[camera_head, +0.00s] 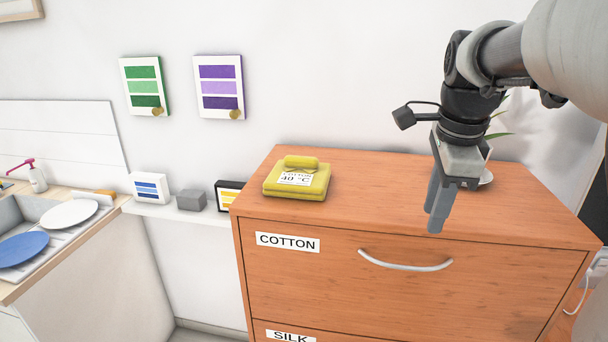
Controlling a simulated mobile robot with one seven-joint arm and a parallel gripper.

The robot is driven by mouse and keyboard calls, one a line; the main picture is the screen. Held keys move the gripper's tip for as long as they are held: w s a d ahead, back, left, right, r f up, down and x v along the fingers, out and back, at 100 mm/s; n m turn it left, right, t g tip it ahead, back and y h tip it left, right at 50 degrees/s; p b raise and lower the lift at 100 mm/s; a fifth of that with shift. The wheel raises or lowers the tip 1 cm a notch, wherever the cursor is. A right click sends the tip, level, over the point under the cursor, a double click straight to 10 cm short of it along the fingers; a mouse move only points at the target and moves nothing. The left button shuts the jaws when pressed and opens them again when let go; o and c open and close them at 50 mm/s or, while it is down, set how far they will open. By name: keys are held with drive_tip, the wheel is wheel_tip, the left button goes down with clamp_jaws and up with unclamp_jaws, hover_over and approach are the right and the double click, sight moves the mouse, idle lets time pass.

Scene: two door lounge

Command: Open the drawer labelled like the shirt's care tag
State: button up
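A folded yellow shirt (296,184) lies on top of the wooden dresser (375,188), near its left end. Its white care tag (295,179) reads "COTTON 40 °C". The upper drawer (330,275) has a white label (288,242) reading "COTTON" and a curved silver handle (405,266). It is shut. Below it, a second drawer shows only its top edge, with a label (290,336) reading "SILK". My gripper (435,218) hangs above the dresser top, pointing down, apart from the handle. Its fingers overlap in this view, so their gap is unclear.
A small white dish (486,178) with a plant stands behind my gripper. To the left are a shelf (185,213) with small boxes and a counter with a blue plate (22,248) and a white plate (69,214). Colour cards hang on the wall.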

sight(415, 266)
drive_tip(key=w+f, duration=0.1)
drive_tip(key=f, duration=0.3)
drive_tip(key=w+f, duration=0.1)
drive_tip(key=f, duration=0.4)
drive_tip(key=f+b, duration=0.1)
drive_tip(key=f, duration=0.4)
drive_tip(key=shift+w+d, duration=0.35)
drive_tip(key=shift+w, duration=0.05)
clamp_jaws()
